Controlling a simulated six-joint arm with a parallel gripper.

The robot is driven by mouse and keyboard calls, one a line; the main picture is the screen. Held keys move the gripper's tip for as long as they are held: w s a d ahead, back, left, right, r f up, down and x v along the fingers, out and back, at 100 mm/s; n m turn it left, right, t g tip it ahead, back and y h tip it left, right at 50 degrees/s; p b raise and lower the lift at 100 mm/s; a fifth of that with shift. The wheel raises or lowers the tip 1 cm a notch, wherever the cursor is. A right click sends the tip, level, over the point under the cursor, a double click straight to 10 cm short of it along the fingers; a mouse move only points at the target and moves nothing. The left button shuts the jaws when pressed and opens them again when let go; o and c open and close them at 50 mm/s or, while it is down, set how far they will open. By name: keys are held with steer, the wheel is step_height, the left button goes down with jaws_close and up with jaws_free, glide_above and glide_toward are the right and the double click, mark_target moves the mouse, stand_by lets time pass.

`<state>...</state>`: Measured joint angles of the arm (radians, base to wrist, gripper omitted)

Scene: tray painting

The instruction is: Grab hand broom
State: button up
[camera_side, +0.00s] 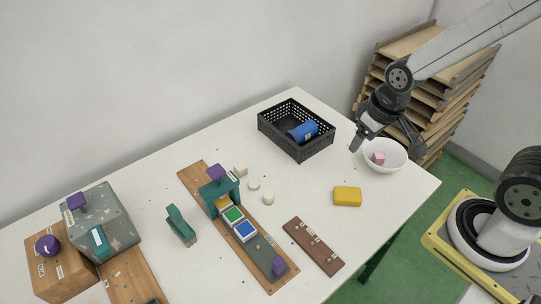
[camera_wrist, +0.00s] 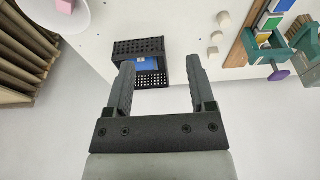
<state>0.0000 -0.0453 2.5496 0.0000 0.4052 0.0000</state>
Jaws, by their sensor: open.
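A teal object (camera_side: 181,225), which looks like the hand broom, lies on the white table left of the wooden board in the side view. In the wrist view, a teal piece at the right edge (camera_wrist: 309,42) may be the same thing, partly cut off. My gripper (camera_side: 386,145) is open and empty, raised near the white bowl at the table's right side, far from the teal object. In the wrist view my gripper's fingers (camera_wrist: 160,72) stand apart, with the black crate visible beyond them.
A black crate (camera_side: 281,141) holds a blue item (camera_side: 303,132). A white bowl (camera_side: 387,165) holds a pink block. A yellow block (camera_side: 347,196), a brown rack (camera_side: 313,247), small pale pieces, a wooden board with a teal arch (camera_side: 207,197), and boxes occupy the table.

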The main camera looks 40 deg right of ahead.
steer(key=shift+w+v, duration=0.45)
steer(key=shift+v, duration=1.45)
steer(key=m+t+y, duration=0.2)
steer(key=m+t, duration=0.9)
steer(key=m, duration=2.3)
glide_above(175, 213)
steer(key=s, duration=0.5)
steer(key=shift+m, duration=0.3)
steer(key=f, duration=1)
steer(key=w+f, duration=0.1)
steer(key=f, duration=0.3)
steer(key=shift+d+f, duration=0.25)
steer(key=shift+f, duration=0.15)
